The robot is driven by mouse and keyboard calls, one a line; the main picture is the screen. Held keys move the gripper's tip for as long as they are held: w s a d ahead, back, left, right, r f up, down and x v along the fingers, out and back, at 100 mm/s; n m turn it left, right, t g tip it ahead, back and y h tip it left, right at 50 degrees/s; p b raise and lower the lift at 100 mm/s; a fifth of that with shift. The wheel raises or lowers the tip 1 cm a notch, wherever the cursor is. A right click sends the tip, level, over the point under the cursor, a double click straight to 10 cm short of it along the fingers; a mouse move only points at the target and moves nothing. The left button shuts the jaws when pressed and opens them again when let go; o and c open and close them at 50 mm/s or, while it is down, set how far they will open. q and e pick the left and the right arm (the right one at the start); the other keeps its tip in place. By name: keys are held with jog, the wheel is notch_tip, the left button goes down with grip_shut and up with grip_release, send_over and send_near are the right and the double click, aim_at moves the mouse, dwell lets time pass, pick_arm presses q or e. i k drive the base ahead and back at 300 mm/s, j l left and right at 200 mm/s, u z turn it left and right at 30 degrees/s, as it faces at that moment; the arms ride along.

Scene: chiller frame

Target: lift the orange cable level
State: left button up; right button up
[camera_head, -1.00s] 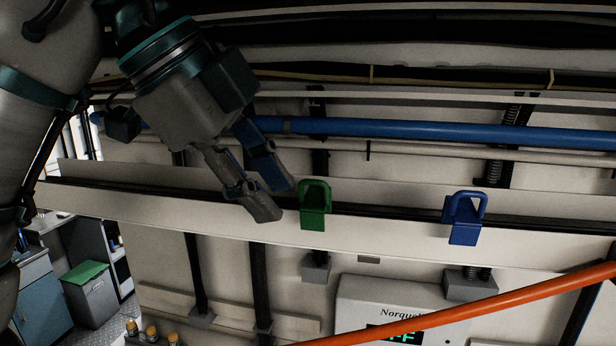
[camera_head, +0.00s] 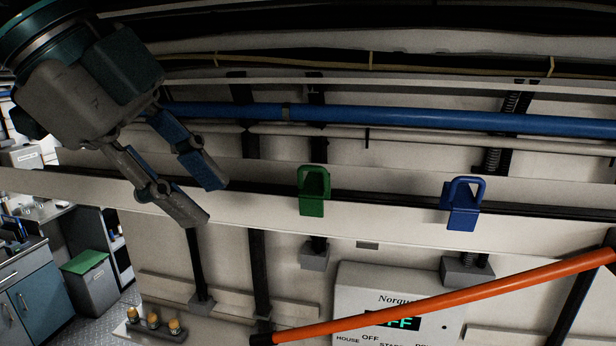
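The orange cable (camera_head: 450,300) slants across the lower right, its left end low near a dark tip and its right end higher at the picture's edge. It passes in front of the white control box. My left gripper (camera_head: 210,205) is at the upper left, in front of the white rail, with its two fingers apart and nothing between them. It is above and left of the orange cable, well clear of it. My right gripper is not in view.
A green hook (camera_head: 313,192) and a blue hook (camera_head: 463,204) sit on the white rail (camera_head: 380,228). A blue pipe (camera_head: 400,120) runs above. The control box (camera_head: 350,290) is below the rail. Small yellow-topped items (camera_head: 152,320) stand at lower left.

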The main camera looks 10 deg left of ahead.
aim_at(599, 257)
jog(key=k, duration=1.5)
